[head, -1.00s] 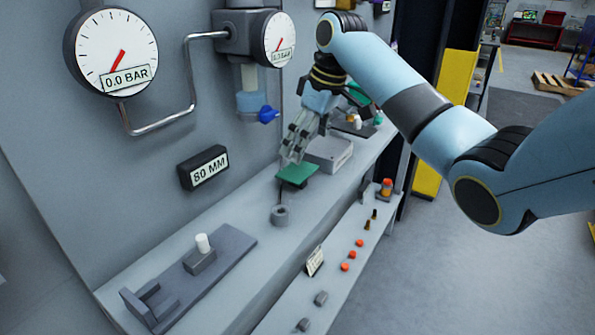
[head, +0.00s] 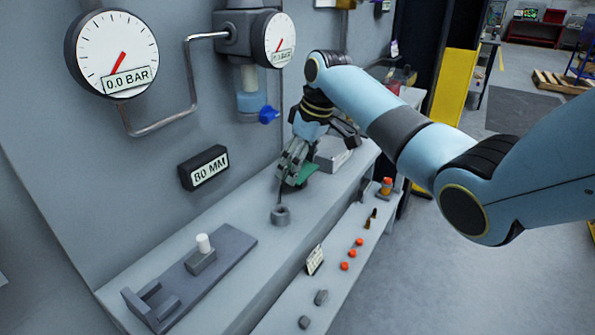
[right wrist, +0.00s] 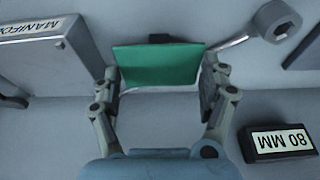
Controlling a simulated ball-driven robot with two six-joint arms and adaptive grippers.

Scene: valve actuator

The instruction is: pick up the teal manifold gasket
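The teal manifold gasket (head: 309,174) is a flat green plate at the grey ledge, partly hidden behind my right gripper (head: 291,178) in the head view. In the right wrist view the gasket (right wrist: 158,65) spans between the two fingers of my right gripper (right wrist: 160,82). One finger is at each side edge, spread wide. The fingers look very close to the edges; I cannot tell whether they touch. My left gripper is not in view.
An 80 MM sign (head: 204,168) is on the wall. A lower shelf holds several small orange and dark parts.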

